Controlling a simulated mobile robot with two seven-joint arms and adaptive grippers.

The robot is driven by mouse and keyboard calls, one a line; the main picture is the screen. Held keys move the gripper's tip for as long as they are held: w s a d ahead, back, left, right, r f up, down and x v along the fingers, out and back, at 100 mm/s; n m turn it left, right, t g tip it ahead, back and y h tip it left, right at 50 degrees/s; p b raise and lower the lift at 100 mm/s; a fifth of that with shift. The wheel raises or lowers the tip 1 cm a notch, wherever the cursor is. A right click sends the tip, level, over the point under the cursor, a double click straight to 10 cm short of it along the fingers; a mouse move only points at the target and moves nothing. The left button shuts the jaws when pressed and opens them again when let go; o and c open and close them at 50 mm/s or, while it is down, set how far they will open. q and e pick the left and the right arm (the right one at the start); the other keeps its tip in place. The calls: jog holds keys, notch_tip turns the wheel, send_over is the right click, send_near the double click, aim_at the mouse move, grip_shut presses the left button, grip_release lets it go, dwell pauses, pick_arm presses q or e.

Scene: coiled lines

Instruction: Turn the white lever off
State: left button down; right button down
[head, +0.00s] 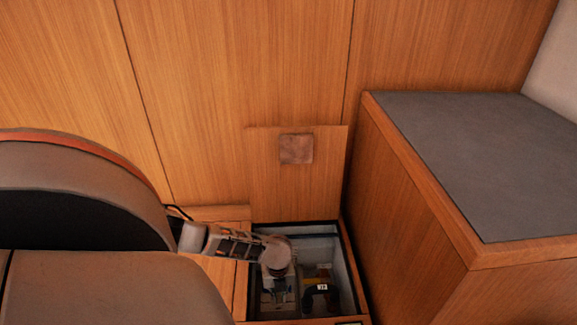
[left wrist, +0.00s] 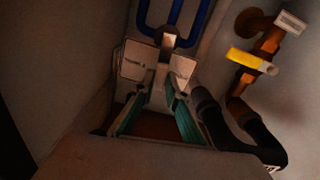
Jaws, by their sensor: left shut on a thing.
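My left gripper (head: 280,284) reaches down into an open floor compartment (head: 345,262). In the left wrist view, its two green-padded fingers (left wrist: 158,92) close in on the narrow pale upright piece between their tips, which looks like the white lever (left wrist: 166,46). The gripper is shut on it. The lever's base and the valve under it are hidden by the fingers and shadow. In the head view my gripper and wrist cover the lever. My right gripper is in neither view.
A yellow lever (left wrist: 251,61) on a brass fitting (left wrist: 270,42) and a black hose (left wrist: 245,130) are close on the right. A blue pipe loop (left wrist: 200,25) lies behind. The raised hatch lid (head: 297,195) leans on the wall; a grey-topped bench (head: 480,150) borders the compartment.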

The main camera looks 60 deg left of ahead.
pick_arm(q)
jog(key=shift+s+a+m, duration=0.15)
jog(key=shift+s+m, duration=0.15)
jog(key=shift+m, duration=0.2)
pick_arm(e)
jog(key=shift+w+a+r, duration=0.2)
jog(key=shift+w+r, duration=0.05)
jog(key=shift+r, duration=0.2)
pick_arm(q)
jog(key=c, duration=2)
grip_release()
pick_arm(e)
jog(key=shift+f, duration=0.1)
pick_arm(q)
jog(key=shift+a+r, duration=0.1)
jog(key=shift+r, duration=0.4)
notch_tip(320, 180, up, 11)
